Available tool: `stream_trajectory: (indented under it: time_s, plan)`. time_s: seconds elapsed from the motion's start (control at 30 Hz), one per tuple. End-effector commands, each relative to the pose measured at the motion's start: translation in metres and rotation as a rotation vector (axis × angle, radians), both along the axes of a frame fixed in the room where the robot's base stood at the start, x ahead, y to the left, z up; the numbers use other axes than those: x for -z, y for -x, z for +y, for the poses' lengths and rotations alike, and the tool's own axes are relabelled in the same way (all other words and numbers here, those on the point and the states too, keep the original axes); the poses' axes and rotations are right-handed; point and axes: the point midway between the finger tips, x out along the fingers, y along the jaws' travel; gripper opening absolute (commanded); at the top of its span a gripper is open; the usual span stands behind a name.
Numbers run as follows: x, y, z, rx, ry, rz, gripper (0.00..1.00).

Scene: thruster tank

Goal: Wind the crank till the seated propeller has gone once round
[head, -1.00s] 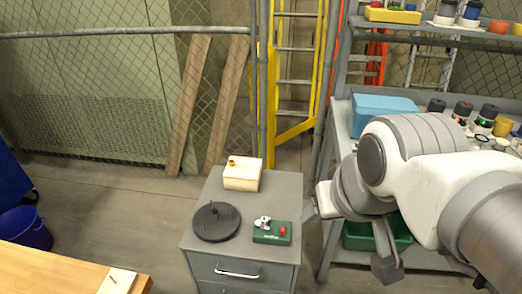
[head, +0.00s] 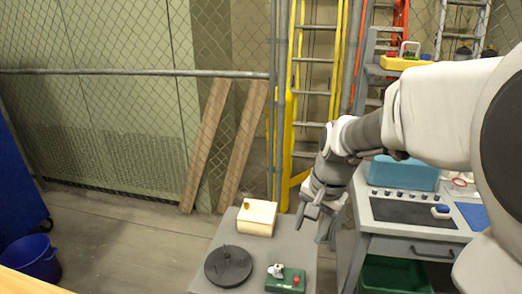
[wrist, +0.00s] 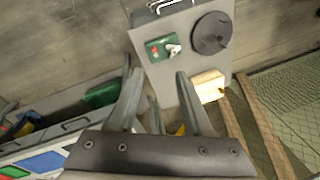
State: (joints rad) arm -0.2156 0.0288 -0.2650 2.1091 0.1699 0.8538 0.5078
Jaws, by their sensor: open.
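A dark round disc (head: 228,266) with a short upright peg lies on the grey cabinet top (head: 262,252); it looks like the crank wheel. It also shows in the wrist view (wrist: 211,33). To its right is a green box (head: 286,281) with a small white part (head: 276,270), perhaps the propeller, and a red knob. The box shows in the wrist view (wrist: 161,49) too. A cream box (head: 257,217) with a small brass-coloured piece stands behind. My gripper (head: 321,216) is open and empty, above the cabinet's right side and apart from everything; its fingers (wrist: 159,78) frame the cabinet.
A grey bench (head: 405,236) with a blue bin (head: 403,173) stands close on the right. A mesh fence (head: 120,72) and yellow ladder (head: 290,130) are behind. A wooden table edge (head: 30,285) is at lower left, by a blue bucket (head: 32,257). Air above the cabinet is free.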

Motion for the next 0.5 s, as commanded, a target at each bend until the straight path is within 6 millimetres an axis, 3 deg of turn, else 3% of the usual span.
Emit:
stream_trajectory:
  time_s: [0.23, 0.5]
  plan:
    - [0.058, -0.047, -0.001, 0.211, 0.028, 0.12, 0.5]
    - [0.102, -0.072, -0.005, 0.355, 0.073, 0.178, 0.5]
